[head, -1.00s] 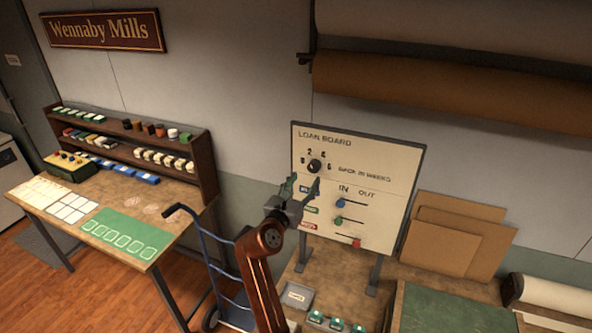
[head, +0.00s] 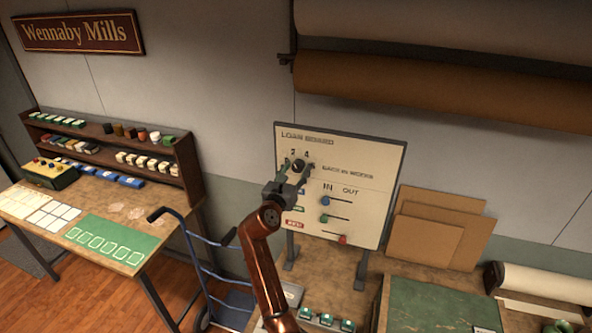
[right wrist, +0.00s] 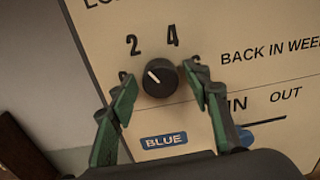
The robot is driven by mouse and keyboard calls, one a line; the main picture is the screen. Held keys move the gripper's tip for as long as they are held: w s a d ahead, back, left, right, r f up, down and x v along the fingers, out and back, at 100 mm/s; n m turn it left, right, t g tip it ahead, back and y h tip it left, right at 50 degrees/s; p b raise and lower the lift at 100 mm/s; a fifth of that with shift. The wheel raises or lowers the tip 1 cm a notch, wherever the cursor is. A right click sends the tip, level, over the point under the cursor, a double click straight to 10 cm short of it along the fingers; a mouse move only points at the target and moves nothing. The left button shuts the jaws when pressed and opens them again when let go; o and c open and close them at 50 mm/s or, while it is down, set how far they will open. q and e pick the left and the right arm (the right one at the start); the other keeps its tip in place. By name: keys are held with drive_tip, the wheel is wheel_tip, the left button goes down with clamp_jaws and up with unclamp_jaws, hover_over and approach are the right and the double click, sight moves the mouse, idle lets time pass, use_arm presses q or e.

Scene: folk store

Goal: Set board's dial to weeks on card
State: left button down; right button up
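The loan board (head: 370,160) stands upright on the bench. Its black dial (head: 299,166) shows large in the right wrist view (right wrist: 160,77); its white pointer mark points up and left, between the 2 and a partly covered left numeral. The 2, 4 and a partly hidden 6 run around it. My right gripper (right wrist: 161,82) is open, with one green-padded finger on each side of the dial; I cannot tell if they touch it. A grey tray (head: 292,292), partly behind my right arm, may hold the card; no writing is readable. My left gripper is out of view.
Below the dial are sliders, including a blue one (head: 325,201), and a blue label (right wrist: 164,140). Several green-topped pieces (head: 326,319) lie on the bench in front. Brown panels (head: 435,230) lean at right. A blue hand truck (head: 205,265) stands at left.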

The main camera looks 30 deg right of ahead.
drive_tip(key=c, duration=1)
drive_tip(key=shift+m, duration=0.4)
drive_tip(key=shift+r+m+p, duration=0.1)
drive_tip(key=shift+m+p, duration=0.5)
drive_tip(key=shift+m, duration=0.4)
drive_tip(key=m, duration=0.2)
drive_tip(key=shift+m, duration=0.4)
drive_tip(key=m, duration=0.5)
drive_tip(key=shift+m+b, duration=0.4)
drive_tip(key=o, duration=1.1)
